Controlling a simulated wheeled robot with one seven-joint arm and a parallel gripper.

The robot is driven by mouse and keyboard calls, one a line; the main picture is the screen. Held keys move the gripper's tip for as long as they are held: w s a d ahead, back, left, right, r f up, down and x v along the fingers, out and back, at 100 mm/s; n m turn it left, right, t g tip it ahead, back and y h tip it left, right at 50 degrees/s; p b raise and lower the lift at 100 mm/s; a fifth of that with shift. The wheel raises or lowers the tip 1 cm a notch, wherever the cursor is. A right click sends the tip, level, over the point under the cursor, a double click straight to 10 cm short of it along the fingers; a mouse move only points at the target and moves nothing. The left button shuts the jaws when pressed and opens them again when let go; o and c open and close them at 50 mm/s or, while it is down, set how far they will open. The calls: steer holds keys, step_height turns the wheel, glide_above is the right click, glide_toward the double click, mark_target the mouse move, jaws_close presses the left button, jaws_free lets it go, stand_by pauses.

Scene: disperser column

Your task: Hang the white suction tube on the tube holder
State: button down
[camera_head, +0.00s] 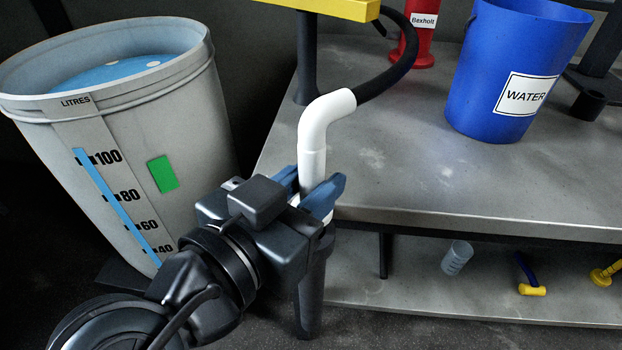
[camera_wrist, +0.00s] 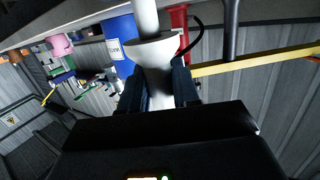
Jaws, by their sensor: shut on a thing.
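The white suction tube (camera_head: 314,128) stands upright at the left front corner of the grey bench, its bent top joined to a black hose (camera_head: 392,75). My gripper (camera_head: 309,192) is shut on its straight lower part, with a blue finger on either side. In the wrist view the white tube (camera_wrist: 158,50) runs between the dark fingers and widens into a pale flange. A dark upright cylinder (camera_head: 314,285), apparently the tube holder, is directly below the gripped part at the bench edge. My gripper hides part of the junction, so I cannot tell whether the tube sits inside it.
A grey litre-marked barrel (camera_head: 205,120) with blue liquid stands close on the left. A yellow bar (camera_head: 335,8) crosses above. The bench front is clear.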

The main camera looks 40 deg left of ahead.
steer(key=shift+f+b, duration=1.2)
steer(key=shift+f, duration=0.4)
steer(key=c, duration=0.8)
jaws_free()
steer(key=shift+o, duration=0.2)
steer(key=shift+s, duration=0.1)
steer(key=s+r+p, duration=0.1)
steer(key=s, duration=0.6)
steer(key=shift+s+d, duration=0.25)
steer(key=shift+d, duration=0.1)
steer(key=shift+d, duration=0.1)
